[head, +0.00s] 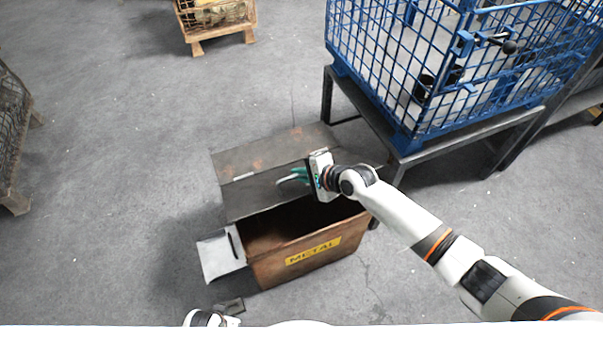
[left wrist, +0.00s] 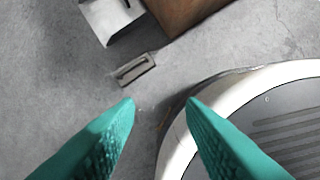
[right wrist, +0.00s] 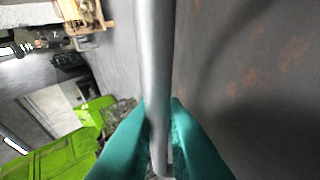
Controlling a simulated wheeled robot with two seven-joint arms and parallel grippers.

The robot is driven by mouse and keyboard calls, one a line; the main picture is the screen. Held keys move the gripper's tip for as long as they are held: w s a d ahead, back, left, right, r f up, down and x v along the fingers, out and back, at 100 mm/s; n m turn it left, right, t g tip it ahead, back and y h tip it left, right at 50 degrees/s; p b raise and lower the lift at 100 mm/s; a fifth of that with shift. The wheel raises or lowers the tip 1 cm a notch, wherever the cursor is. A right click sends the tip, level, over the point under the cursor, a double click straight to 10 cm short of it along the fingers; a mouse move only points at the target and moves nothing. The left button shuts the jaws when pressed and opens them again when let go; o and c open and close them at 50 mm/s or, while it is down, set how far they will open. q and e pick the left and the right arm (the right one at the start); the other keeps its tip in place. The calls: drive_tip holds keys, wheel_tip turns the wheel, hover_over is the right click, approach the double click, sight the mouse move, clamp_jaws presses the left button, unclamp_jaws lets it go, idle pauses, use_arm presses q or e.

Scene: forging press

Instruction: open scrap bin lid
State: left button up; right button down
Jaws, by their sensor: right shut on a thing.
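The scrap bin (head: 310,262) is a rusty brown box with a yellow METAL label, standing on the floor in the head view. Its lid (head: 262,195) is a dark, rust-stained plate, raised at the back so the dark inside shows. My right gripper (head: 298,177) is at the lid's right part. In the right wrist view its green fingers (right wrist: 158,135) are shut on a grey round bar (right wrist: 157,60), the lid handle, beside the rust-flecked lid face (right wrist: 245,90). My left gripper (left wrist: 160,105) is open and empty above the floor, its green fingers apart.
A blue mesh cage (head: 440,70) stands on a dark metal table at the right, close to the bin. A pale metal flap or box (head: 220,256) sits at the bin's left side. A wooden crate (head: 215,20) is at the back.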

use_arm(q)
drive_tip(key=shift+c, duration=0.2)
drive_tip(key=shift+c, duration=1.4)
drive_tip(key=shift+d+r+m, duration=0.1)
drive_tip(key=shift+d+m, duration=0.15)
drive_tip(key=shift+m, duration=0.25)
drive_tip(key=c, duration=0.3)
drive_tip(key=shift+d+r+m+y, duration=0.15)
drive_tip(key=shift+d+m+y, duration=0.15)
drive_tip(key=shift+m, duration=0.4)
clamp_jaws()
drive_tip(key=w+d+r+m+t+y, duration=0.2)
drive_tip(key=w+d+r+m+t, duration=0.15)
drive_tip(key=r+m, duration=0.45)
drive_tip(key=w+d+r+m+t+y, duration=0.1)
drive_tip(key=w+d+r+m+t, duration=0.15)
drive_tip(key=d+r+m, duration=0.55)
drive_tip(key=w+d+r+m+t+y, duration=0.2)
drive_tip(key=r+m+t, duration=0.3)
drive_tip(key=m, duration=0.6)
drive_tip(key=w+a, duration=0.4)
drive_tip(key=w, duration=0.6)
drive_tip(key=shift+a+r, duration=0.2)
drive_tip(key=shift+a, duration=0.1)
